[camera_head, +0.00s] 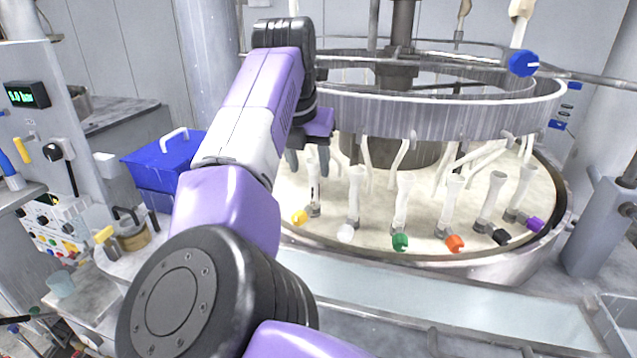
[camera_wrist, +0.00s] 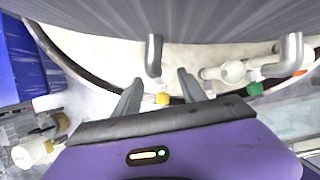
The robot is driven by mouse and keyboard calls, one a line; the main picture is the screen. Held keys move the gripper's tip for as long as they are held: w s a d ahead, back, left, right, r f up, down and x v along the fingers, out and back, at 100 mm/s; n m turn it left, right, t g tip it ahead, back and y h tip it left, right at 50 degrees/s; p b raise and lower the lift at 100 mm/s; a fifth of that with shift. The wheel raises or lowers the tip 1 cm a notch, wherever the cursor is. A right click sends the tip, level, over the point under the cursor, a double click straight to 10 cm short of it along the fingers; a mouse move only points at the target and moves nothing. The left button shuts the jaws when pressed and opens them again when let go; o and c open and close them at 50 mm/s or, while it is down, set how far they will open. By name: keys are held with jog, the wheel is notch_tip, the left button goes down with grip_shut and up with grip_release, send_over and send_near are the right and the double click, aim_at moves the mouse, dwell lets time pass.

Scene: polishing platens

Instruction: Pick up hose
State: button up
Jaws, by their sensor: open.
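Several pale hoses hang from the ring above the round basin, one of them a white hose (camera_head: 400,157) right of my gripper in the head view. In the wrist view a grey hose end (camera_wrist: 154,56) hangs just beyond my fingertips, roughly in line with the gap. My gripper (camera_head: 308,168) is open and empty over the basin's left side, and its two fingers (camera_wrist: 160,80) show apart in the wrist view. A yellow-tipped fitting (camera_head: 300,217) stands below it; its yellow part (camera_wrist: 162,98) appears between the fingers. Which hose is meant cannot be told.
White upright fittings with coloured knobs, such as a green one (camera_head: 400,242) and an orange one (camera_head: 455,243), line the basin's front edge. The metal ring (camera_head: 440,112) passes close beside my gripper. A blue box (camera_head: 160,178) stands at the left.

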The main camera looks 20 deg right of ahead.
aim_at(313, 176)
jog(key=shift+s+p+x, duration=0.2)
jog(key=shift+p+x, duration=0.3)
jog(key=shift+x, duration=1)
jog(key=shift+s+p+x, duration=0.15)
jog(key=shift+p+x, duration=0.35)
jog(key=shift+x, duration=0.95)
jog(key=shift+f, duration=0.1)
grip_shut()
